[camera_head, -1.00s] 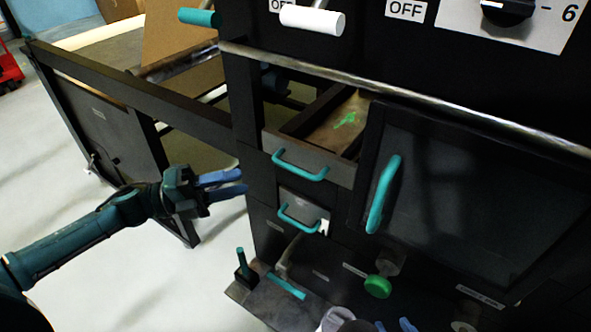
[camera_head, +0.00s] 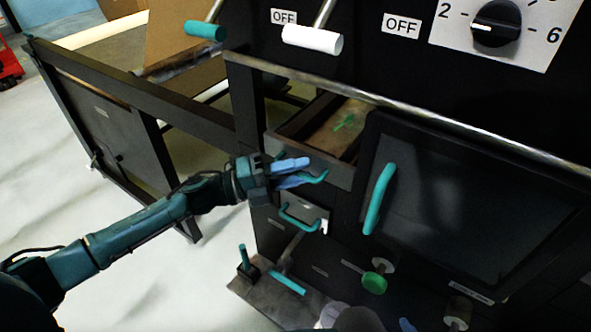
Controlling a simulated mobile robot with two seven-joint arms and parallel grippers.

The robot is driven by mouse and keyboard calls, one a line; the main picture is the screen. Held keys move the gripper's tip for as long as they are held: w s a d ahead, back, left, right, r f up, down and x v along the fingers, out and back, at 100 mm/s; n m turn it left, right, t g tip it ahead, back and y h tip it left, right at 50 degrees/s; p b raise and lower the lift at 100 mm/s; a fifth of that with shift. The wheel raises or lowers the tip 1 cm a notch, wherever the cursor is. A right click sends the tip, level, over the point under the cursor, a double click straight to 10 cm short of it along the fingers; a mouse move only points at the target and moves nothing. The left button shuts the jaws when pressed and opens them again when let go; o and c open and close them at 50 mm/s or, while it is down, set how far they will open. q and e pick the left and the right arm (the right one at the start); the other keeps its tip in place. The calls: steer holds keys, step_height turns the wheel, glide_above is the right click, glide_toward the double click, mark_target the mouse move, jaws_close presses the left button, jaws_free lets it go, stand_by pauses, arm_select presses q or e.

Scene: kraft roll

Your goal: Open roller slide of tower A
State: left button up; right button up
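The black machine front has two teal-handled drawers. The upper drawer (camera_head: 333,172) is pulled partly out, its open top showing a small green piece inside. Its teal handle (camera_head: 318,180) is partly hidden by my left gripper (camera_head: 306,172). The gripper's blue fingers are apart and at the handle; I cannot tell whether they touch it. The lower drawer (camera_head: 305,208) looks shut, with its handle (camera_head: 298,221) free. Which of these is the roller slide of tower A is not labelled legibly. Only a blue fingertip of my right gripper (camera_head: 407,325) shows at the bottom edge.
A dark door (camera_head: 470,205) with an upright teal handle (camera_head: 379,198) is right of the drawers. A metal rail (camera_head: 400,112) crosses above. Below are a green knob (camera_head: 374,283) and a ledge (camera_head: 262,297) with teal levers. The floor (camera_head: 140,280) at left is clear.

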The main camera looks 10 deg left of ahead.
arm_select(q)
jaws_close()
stand_by(0.6)
